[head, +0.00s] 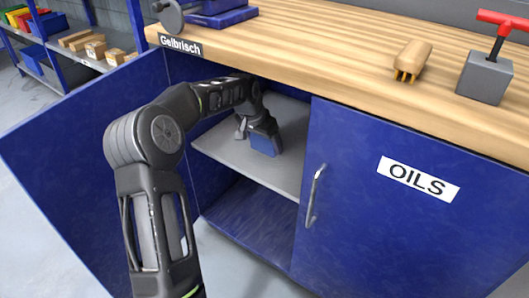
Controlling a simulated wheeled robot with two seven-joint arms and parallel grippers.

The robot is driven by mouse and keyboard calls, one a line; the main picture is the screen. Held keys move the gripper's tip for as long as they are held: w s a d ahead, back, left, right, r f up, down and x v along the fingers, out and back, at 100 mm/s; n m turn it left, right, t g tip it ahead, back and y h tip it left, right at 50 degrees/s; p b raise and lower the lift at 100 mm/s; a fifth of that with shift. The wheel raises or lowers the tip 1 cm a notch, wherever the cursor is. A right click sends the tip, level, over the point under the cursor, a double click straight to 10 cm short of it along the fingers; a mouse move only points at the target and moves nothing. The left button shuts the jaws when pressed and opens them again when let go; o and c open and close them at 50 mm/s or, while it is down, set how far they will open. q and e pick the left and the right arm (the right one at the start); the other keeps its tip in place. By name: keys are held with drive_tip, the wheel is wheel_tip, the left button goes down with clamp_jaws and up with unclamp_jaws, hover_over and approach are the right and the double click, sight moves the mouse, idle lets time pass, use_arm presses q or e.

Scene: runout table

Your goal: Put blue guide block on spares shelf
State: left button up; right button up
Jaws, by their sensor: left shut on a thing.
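The blue guide block (263,145) is inside the open left bay of the blue cabinet, at the grey shelf (222,150). My left gripper (257,127) reaches into the bay from the left and is shut on the block. The block's lower edge is close to the shelf surface; I cannot tell if it touches. The gripper hides the upper part of the block. My right gripper is not in view.
The left cabinet door (60,160) stands open; the door marked OILS (400,200) is closed. The wooden worktop (330,45) overhangs the bay and holds a vise, a brush (413,60) and a red-handled tool (487,75). The lower compartment (245,215) looks empty.

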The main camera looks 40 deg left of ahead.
sight(264, 150)
use_arm(q)
wheel_tip(264, 150, down, 3)
drive_tip(key=shift+r+b, duration=0.1)
drive_tip(key=shift+b, duration=0.85)
drive_tip(key=shift+f, duration=0.25)
drive_tip(key=shift+f, duration=0.2)
drive_tip(key=o, duration=2)
